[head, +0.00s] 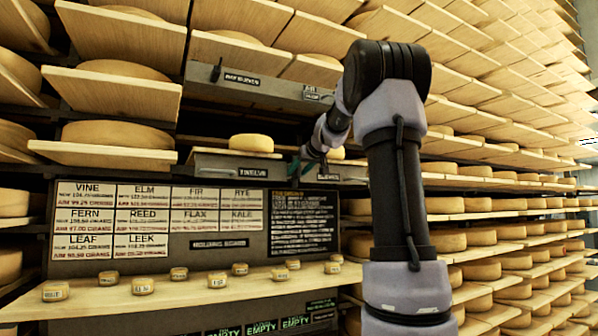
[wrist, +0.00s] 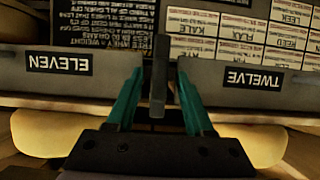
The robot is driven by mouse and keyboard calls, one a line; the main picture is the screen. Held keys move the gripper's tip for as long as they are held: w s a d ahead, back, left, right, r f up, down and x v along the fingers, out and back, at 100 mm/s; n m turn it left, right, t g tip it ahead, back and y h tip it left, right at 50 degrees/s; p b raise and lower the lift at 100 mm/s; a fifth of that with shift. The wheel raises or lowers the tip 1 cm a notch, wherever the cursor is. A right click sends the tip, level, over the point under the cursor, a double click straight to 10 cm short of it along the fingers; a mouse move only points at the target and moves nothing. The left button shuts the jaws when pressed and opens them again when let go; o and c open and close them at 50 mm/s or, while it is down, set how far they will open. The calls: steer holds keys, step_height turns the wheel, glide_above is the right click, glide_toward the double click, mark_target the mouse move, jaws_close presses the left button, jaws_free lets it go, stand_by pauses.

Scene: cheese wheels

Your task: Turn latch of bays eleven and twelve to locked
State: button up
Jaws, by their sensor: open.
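The latch (wrist: 159,75) is a dark grey bar, upright in the wrist view, between the plate labelled ELEVEN (wrist: 58,64) and the plate labelled TWELVE (wrist: 254,78), whose letters appear upside down. My gripper (wrist: 160,75) is open, with one green finger on each side of the latch and visible gaps between. In the head view my gripper (head: 306,163) is at the shelf front, between the plate of bay twelve (head: 253,172) and the plate of bay eleven (head: 328,177). The latch is hidden there behind my gripper.
A cheese wheel (head: 251,143) sits in the left bay, and another (head: 336,153) shows partly in the right bay. Another latch (head: 216,70) is on the shelf above. A price board (head: 155,222) and a ledge with small cheeses (head: 190,295) are below.

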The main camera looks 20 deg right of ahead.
jaws_close()
steer(key=m+y, duration=0.2)
steer(key=m, duration=0.1)
steer(key=shift+d, duration=0.1)
steer(key=m+y, duration=0.2)
steer(key=m, duration=0.1)
steer(key=shift+d+f, duration=0.1)
steer(key=shift+f, duration=0.05)
steer(key=m+t+y, duration=0.1)
steer(key=m+y, duration=0.1)
steer(key=m, duration=0.1)
steer(key=shift+m, duration=0.3)
steer(key=m, duration=0.1)
steer(key=m+t, duration=0.1)
steer(key=m, duration=0.1)
steer(key=shift+d+f+m+t+y, duration=0.1)
steer(key=shift+f+m+t+y, duration=0.05)
steer(key=shift+m+t+y, duration=0.2)
steer(key=shift+m, duration=0.25)
